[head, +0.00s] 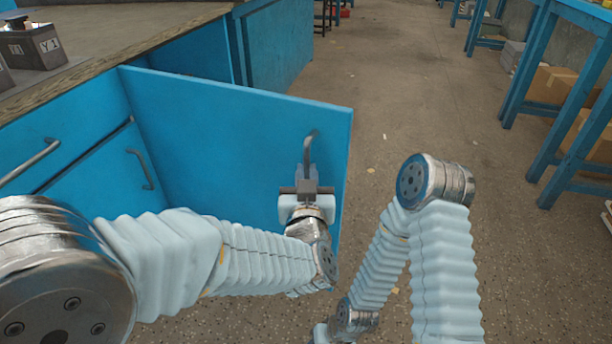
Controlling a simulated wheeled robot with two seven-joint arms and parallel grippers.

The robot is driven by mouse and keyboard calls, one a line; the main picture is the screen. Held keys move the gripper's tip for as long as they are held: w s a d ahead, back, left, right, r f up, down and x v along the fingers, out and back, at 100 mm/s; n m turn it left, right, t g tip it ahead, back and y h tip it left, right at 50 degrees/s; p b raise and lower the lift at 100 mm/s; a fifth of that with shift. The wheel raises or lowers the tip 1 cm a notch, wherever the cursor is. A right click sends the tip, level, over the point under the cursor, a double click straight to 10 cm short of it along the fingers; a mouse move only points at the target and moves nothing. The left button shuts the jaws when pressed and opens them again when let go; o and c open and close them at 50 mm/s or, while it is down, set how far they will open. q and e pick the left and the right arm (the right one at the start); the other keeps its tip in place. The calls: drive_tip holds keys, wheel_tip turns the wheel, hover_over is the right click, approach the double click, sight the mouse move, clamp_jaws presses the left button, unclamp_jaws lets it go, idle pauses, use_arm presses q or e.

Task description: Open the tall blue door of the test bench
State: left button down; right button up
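The tall blue door (230,130) of the test bench stands swung out from the bench front, with its free edge at the right. A grey bar handle (312,135) sits near that free edge. My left gripper (307,172) is at the handle, its fingers closed around the lower part of the bar. The fingers show nearly edge-on.
The bench's worktop (120,38) carries dark battery boxes (35,45). Other bar handles (140,168) are on the bench front. Open speckled floor (390,100) lies right of the door. Blue racks (545,75) with cardboard boxes (555,85) stand at the far right.

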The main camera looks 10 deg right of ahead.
use_arm(q)
drive_tip(key=shift+a+f, duration=0.1)
drive_tip(key=shift+a, duration=0.4)
drive_tip(key=c, duration=1.2)
unclamp_jaws()
drive_tip(key=shift+w+a+y, duration=0.1)
drive_tip(key=shift+a+y, duration=0.05)
drive_tip(key=shift+y, duration=0.15)
drive_tip(key=shift+o, duration=0.2)
